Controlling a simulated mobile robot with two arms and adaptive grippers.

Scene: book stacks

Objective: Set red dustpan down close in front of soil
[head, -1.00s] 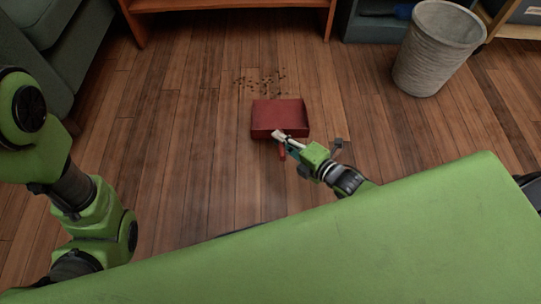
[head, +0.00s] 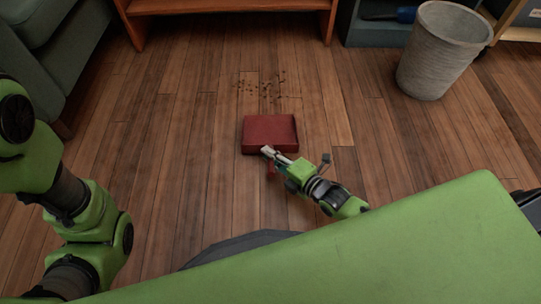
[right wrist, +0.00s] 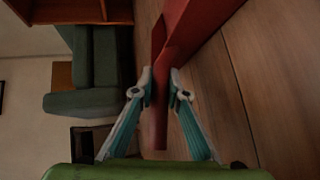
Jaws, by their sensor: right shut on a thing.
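The red dustpan (head: 270,134) is at the middle of the head view, with its pan toward the soil and its handle toward me. My right gripper (head: 266,151) is shut on its handle. The right wrist view also shows the dustpan handle (right wrist: 161,110) between the two fingers of the right gripper (right wrist: 161,84). The soil (head: 262,87) is a scatter of dark crumbs on the floor, beyond the pan with a strip of bare wood between. Whether the pan touches the floor I cannot tell. My left gripper is out of view; only my left arm shows.
A grey waste bin (head: 436,55) stands on the floor at the upper right. A wooden furniture piece (head: 232,7) is at the back, and a dark green sofa (head: 40,50) at the upper left. The wooden floor (head: 180,130) around the dustpan is clear.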

